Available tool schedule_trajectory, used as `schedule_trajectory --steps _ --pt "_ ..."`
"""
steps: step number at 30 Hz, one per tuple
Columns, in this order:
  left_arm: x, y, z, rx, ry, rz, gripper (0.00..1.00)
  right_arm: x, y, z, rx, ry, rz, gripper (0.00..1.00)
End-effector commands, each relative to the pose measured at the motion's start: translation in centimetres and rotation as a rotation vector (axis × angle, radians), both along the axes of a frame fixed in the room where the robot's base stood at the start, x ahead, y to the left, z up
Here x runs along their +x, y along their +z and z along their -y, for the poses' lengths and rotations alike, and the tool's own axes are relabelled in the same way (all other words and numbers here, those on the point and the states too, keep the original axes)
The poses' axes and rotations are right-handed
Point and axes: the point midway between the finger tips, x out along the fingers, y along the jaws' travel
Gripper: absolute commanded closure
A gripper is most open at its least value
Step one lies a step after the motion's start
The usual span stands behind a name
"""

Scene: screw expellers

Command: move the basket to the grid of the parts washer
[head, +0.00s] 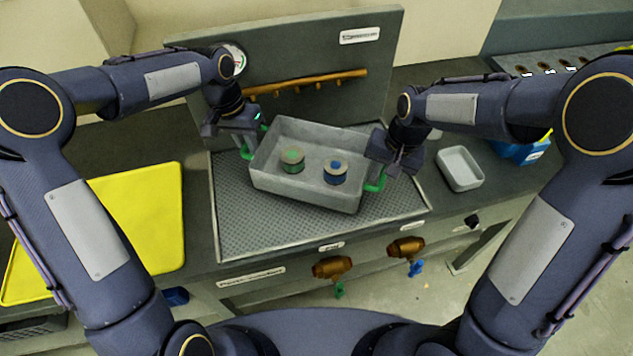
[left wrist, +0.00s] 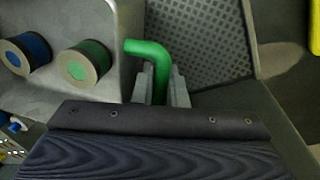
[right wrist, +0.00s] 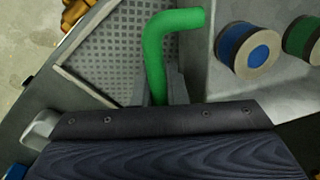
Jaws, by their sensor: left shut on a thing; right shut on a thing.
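The grey basket (head: 310,193) is over the perforated grid (head: 275,228) of the parts washer, slightly turned, its right end nearer me. I cannot tell whether its bottom touches the grid. In it stand a green-topped part (head: 292,160) and a blue-topped part (head: 335,173). My left gripper (head: 246,150) is shut on the basket's left green handle, which shows in the left wrist view (left wrist: 150,52). My right gripper (head: 376,178) is shut on the right green handle, which shows in the right wrist view (right wrist: 165,35).
A yellow tray (head: 145,215) lies left of the washer. A small grey dish (head: 460,168) and a blue object (head: 522,150) are to the right. The washer's raised back panel (head: 300,55) carries a brown pipe (head: 310,82). Brass valves (head: 332,267) are on the front.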

Motion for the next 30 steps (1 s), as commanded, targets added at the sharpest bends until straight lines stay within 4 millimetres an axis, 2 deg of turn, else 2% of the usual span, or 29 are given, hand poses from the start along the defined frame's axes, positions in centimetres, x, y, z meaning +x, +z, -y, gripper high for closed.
schedule_trajectory --steps 14,30 --pt "0.1 -0.5 -0.1 0.0 0.001 0.002 1.0 0.0 -0.5 0.0 0.0 0.0 0.001 1.0" --pt "0.0 -4.1 -0.1 0.0 0.001 0.002 1.0 0.0 -4.1 0.1 0.0 -0.001 0.001 1.0"
